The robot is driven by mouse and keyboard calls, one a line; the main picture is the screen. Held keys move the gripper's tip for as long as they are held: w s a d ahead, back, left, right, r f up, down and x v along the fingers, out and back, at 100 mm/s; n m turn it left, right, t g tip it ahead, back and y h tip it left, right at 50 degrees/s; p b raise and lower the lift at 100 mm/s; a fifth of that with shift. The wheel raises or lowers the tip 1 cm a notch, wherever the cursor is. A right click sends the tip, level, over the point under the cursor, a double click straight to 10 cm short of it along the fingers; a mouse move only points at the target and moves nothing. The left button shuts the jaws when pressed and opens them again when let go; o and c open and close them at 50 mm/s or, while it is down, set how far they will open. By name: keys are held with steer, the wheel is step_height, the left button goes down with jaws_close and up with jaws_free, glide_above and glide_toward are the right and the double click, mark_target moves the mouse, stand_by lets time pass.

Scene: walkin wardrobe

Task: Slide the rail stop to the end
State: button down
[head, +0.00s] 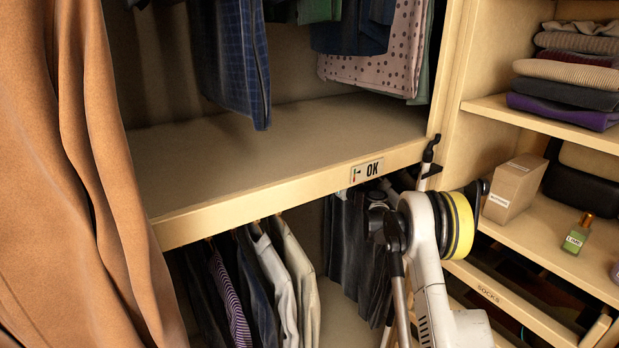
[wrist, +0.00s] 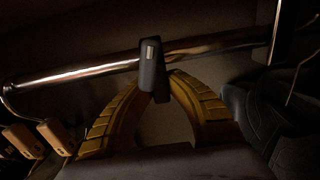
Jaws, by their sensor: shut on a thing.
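The rail stop (wrist: 150,58) is a small dark block with a pale mark on its face. In the wrist view it sits on the shiny metal rail (wrist: 80,74), near the middle of the visible length. My gripper (wrist: 155,84) has its two yellow ribbed fingers closed together on the lower part of the stop. In the head view, my arm reaches in under the wardrobe shelf. The stop, the rail and my fingertips cannot be made out there.
Wooden hanger ends (wrist: 24,141) show at left in the wrist view, dark cloth (wrist: 250,108) at right. A cardboard box (head: 514,187) stands on the right-hand shelves.

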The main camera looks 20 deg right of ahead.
steer(key=shift+w+d, duration=0.2)
steer(key=shift+d, duration=0.35)
steer(key=c, duration=1.3)
jaws_free()
steer(key=v, duration=1.2)
